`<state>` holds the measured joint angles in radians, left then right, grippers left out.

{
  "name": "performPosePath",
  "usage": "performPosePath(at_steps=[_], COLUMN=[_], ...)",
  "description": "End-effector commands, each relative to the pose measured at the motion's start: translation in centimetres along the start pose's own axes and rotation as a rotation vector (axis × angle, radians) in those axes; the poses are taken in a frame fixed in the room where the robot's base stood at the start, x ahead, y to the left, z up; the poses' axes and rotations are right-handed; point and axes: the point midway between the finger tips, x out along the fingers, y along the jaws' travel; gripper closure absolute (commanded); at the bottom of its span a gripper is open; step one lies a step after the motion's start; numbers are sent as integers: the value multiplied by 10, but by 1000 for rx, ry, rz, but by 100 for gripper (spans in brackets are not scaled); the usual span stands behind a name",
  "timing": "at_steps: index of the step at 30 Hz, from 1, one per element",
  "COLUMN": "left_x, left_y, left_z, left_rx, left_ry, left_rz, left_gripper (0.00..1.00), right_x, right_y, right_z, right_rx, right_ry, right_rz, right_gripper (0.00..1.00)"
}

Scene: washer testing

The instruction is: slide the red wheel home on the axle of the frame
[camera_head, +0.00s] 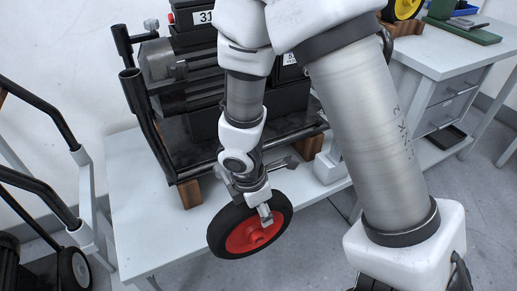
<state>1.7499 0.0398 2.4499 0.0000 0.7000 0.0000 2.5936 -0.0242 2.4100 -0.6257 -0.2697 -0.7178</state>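The red wheel (245,236), a red hub with a black tyre, stands near the front edge of the white table. My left gripper (265,214) is at the wheel's upper right and appears shut on it. The dark frame (180,160), with black tubes, rests behind the wheel on wooden blocks. A grey metal piece (288,163) projects near the frame's lower right; I cannot tell whether it is the axle. The wheel's back is hidden, so its seating cannot be seen. My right gripper (459,278) is at the lower right, mostly cut off; its opening cannot be told.
The white table (150,225) is clear to the left of the wheel. A black-tubed cart (45,110) stands at the left. A second table (455,60) with drawers stands at the right, carrying a yellow wheel (405,8) and a green tray (465,32).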

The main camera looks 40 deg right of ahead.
Motion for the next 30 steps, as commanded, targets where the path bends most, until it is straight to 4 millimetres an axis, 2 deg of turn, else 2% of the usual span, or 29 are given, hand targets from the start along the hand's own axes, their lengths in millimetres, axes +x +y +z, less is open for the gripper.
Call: performPosePath(at_steps=[16, 30], left_x=[-6, -9], left_y=[0, 0], left_z=[0, 0], left_rx=[0, 0], left_ry=[0, 0], left_rz=[0, 0], left_gripper=[44, 44], right_x=[-3, -3], right_y=[36, 35], right_z=[0, 1], right_rx=[6, 6], right_ry=[0, -1], right_rz=[1, 0], right_gripper=[100, 100])
